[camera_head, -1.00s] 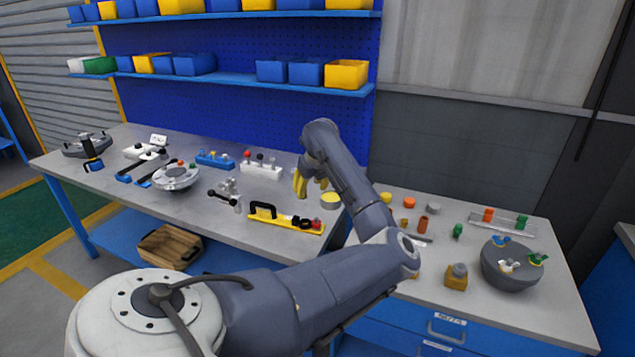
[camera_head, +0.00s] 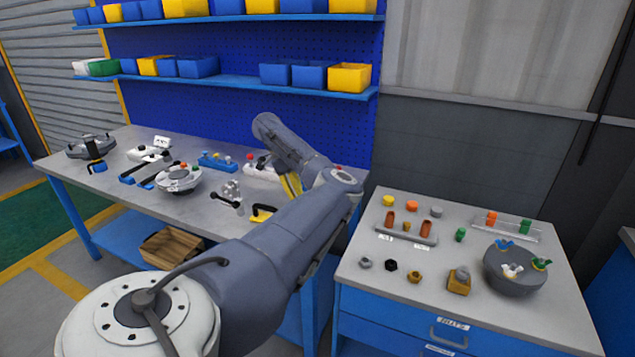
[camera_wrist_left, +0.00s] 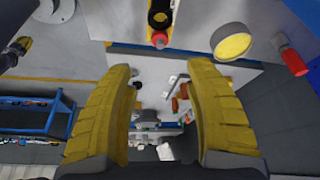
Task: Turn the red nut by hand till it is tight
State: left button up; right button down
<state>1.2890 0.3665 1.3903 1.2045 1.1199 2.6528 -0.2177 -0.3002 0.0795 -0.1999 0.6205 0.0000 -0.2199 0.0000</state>
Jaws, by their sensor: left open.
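A grey round flanged shell (camera_head: 180,180) sits on the left workbench, with small red-orange and green pieces on top. The red-orange piece (camera_head: 184,166) may be the red nut; it is too small to tell its fit. My left gripper (camera_head: 291,186) is to the right of the shell, apart from it, partly hidden behind my arm. In the left wrist view its two yellow fingers (camera_wrist_left: 165,112) are spread wide with nothing between them. That view also shows a red cylindrical piece (camera_wrist_left: 293,61) at the right. My right gripper is not in view.
A black-knobbed metal fitting (camera_head: 229,195) stands beside the shell. The right bench (camera_head: 390,280) holds several coloured parts and a dark round body (camera_head: 513,272). Blue shelves with bins hang behind.

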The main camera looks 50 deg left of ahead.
pick_arm(q)
jog(key=x, duration=1.5)
jog(key=shift+s+f, duration=0.15)
grip_shut()
